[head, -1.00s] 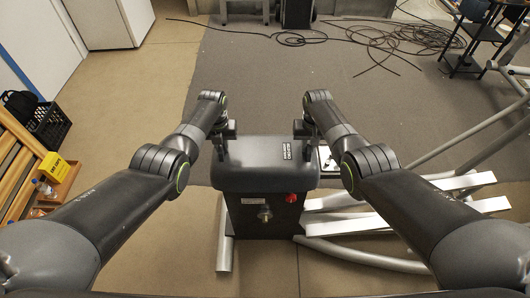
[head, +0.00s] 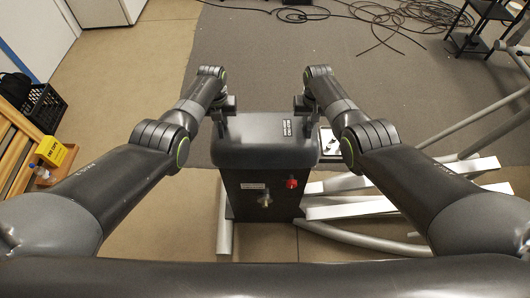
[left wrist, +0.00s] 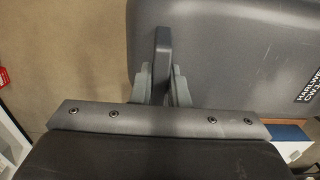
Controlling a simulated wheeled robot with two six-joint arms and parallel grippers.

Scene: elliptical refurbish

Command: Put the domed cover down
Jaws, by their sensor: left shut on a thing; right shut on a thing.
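The dark grey domed cover (head: 265,153) sits over the top of the black machine housing (head: 262,195) in the head view. I cannot tell whether it rests on the housing or hangs slightly above it. My left gripper (head: 229,106) is shut on the cover's left side. The left wrist view shows its fingers (left wrist: 161,85) around an upright dark tab (left wrist: 162,50) beside the cover's smooth surface (left wrist: 220,55). My right gripper (head: 303,104) is shut on the cover's right side; its fingertips are small and dark in the head view.
Silver machine rails (head: 365,185) spread to the right of the housing. Black cables (head: 385,22) lie on the grey carpet (head: 270,60) behind. A wooden rack (head: 18,145), a black crate (head: 43,107) and a yellow box (head: 52,146) stand at left.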

